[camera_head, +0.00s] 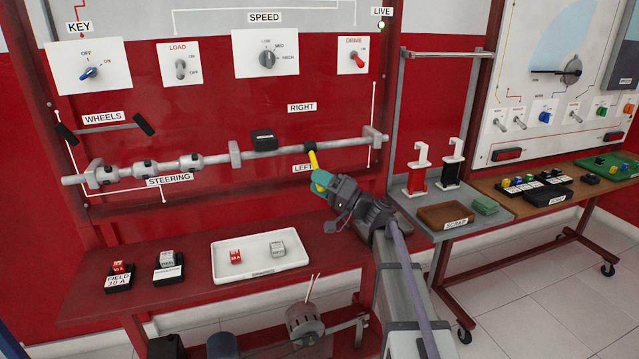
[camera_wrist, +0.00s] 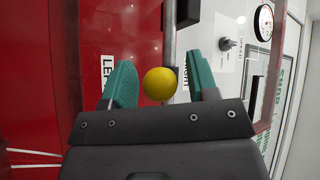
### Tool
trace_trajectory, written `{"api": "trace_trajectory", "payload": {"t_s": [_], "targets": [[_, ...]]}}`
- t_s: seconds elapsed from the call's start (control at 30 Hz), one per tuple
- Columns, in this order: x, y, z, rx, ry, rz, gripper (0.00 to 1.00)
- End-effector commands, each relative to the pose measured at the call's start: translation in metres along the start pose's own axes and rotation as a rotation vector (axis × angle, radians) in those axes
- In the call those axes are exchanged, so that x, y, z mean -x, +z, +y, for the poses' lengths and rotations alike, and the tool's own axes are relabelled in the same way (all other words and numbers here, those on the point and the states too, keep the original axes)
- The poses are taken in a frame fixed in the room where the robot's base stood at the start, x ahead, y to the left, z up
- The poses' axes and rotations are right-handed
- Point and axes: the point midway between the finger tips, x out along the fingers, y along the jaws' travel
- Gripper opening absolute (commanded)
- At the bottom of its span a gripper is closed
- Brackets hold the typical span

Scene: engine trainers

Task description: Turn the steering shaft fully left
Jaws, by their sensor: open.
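My gripper (camera_head: 322,181) is at the lever's lower end. In the wrist view the lever's yellow ball knob (camera_wrist: 159,85) sits between the two green fingers, with a gap showing towards the right finger. The left finger is very near the knob; I cannot tell if they touch.
Two black wheel pointers (camera_head: 143,124) tilt at the WHEELS label. Below stands a bench with a white tray (camera_head: 222,272) holding a red and a grey block. A side table with a brown tray (camera_head: 444,217) and red and black plugs is at the right.

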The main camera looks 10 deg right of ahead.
Motion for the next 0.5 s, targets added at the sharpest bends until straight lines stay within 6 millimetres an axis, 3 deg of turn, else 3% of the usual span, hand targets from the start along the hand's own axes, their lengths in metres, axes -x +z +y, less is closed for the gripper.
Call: {"api": "trace_trajectory", "payload": {"t_s": [0.13,0.4,0.5], "targets": [[0.018,0.002,0.002,0.0,0.002,0.002,0.54],[0.085,0.003,0.003,0.001,0.003,0.003,0.54],[0.101,0.002,0.002,0.001,0.002,0.002,0.54]]}}
